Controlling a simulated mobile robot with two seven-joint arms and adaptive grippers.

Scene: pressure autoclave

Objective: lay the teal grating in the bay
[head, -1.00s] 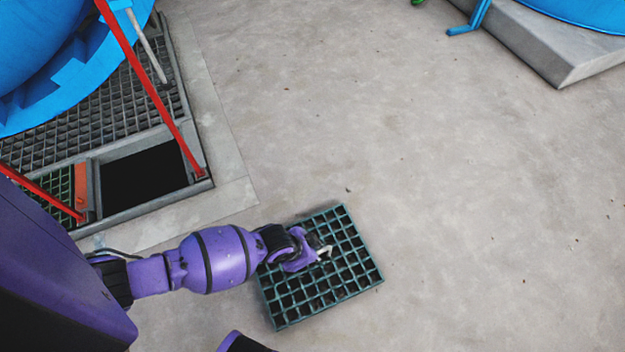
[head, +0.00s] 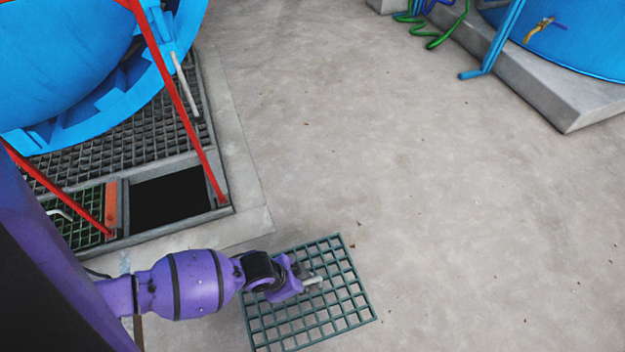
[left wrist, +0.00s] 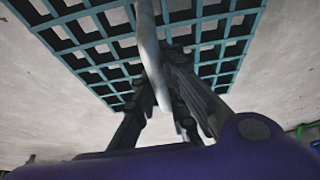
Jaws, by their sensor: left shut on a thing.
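The teal grating (head: 356,277) is at the bottom middle of the head view, right of the bay and apart from it. My left gripper (head: 312,283) is shut on its pale handle near the middle of the grating. The left wrist view shows the fingers (left wrist: 172,100) around the handle (left wrist: 150,50), with the grating (left wrist: 80,13) beyond. Floor shows through its cells; its height above the floor is hard to tell. The bay (head: 168,200) is a dark rectangular opening in the grated floor at left, uncovered. My right gripper is not in view.
A green grating (head: 82,217) and an orange block (head: 111,205) lie left of the bay. Red bars (head: 180,103) slant down to its corners. A blue vessel (head: 70,60) overhangs the grated floor. Open concrete (head: 430,190) lies to the right.

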